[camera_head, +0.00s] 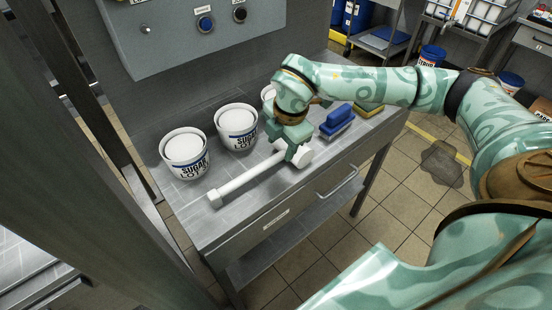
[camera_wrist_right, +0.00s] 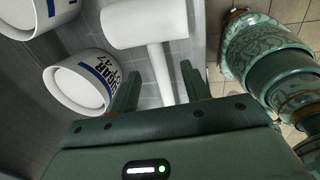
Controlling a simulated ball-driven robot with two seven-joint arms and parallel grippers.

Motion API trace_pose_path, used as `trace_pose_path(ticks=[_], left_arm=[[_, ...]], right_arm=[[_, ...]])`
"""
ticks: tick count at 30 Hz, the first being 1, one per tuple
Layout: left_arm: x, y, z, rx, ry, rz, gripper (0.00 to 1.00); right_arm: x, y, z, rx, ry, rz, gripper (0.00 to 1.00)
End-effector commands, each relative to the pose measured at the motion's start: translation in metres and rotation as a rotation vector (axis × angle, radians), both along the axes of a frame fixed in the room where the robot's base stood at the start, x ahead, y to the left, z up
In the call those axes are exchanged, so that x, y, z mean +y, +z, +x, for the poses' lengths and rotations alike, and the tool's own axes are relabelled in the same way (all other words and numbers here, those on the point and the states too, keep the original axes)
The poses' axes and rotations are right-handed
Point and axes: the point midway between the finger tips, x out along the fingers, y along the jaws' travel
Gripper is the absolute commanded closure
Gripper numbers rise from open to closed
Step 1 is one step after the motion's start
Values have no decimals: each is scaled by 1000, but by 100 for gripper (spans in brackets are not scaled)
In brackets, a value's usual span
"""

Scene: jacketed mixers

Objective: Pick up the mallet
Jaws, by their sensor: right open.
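The white mallet (camera_head: 250,183) lies on the steel bench, its handle pointing to the front left and its thick head at the right end, partly hidden by my right gripper. My right gripper (camera_head: 294,152) is over the mallet near its head, pointing down. In the right wrist view, the jaws (camera_wrist_right: 160,74) are open with the mallet handle (camera_wrist_right: 158,70) showing between the two fingers. The mallet head (camera_wrist_right: 143,23) shows beyond the fingertips. Contact cannot be told. My left gripper is not in view.
White sugar buckets (camera_head: 185,155) (camera_head: 237,128) stand behind the mallet on the steel bench (camera_head: 225,232); another is partly hidden behind my right wrist. A blue block-like item (camera_head: 337,121) and a yellow-green one (camera_head: 368,109) sit to the right. A control panel (camera_head: 190,45) hangs above.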

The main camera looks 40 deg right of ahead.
Motion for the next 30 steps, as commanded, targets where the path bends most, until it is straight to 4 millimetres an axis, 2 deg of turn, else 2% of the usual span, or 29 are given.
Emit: trace_pose_path(ticks=[4, 12, 20, 21, 25, 26, 30], left_arm=[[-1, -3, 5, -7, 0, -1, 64], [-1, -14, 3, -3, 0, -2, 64], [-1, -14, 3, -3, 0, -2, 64], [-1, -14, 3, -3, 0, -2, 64], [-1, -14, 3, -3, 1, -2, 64], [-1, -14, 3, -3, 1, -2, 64], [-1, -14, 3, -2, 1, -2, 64]], right_arm=[[0, -12, 3, 0, -1, -1, 53], [0, -52, 15, 1, 1, -1, 53], [0, -54, 16, -1, 0, -1, 53], [0, -54, 16, -1, 0, -1, 59], [0, -54, 16, -1, 0, -1, 95], [0, -54, 16, -1, 0, -1, 100], [0, -53, 16, -3, 1, -1, 100]])
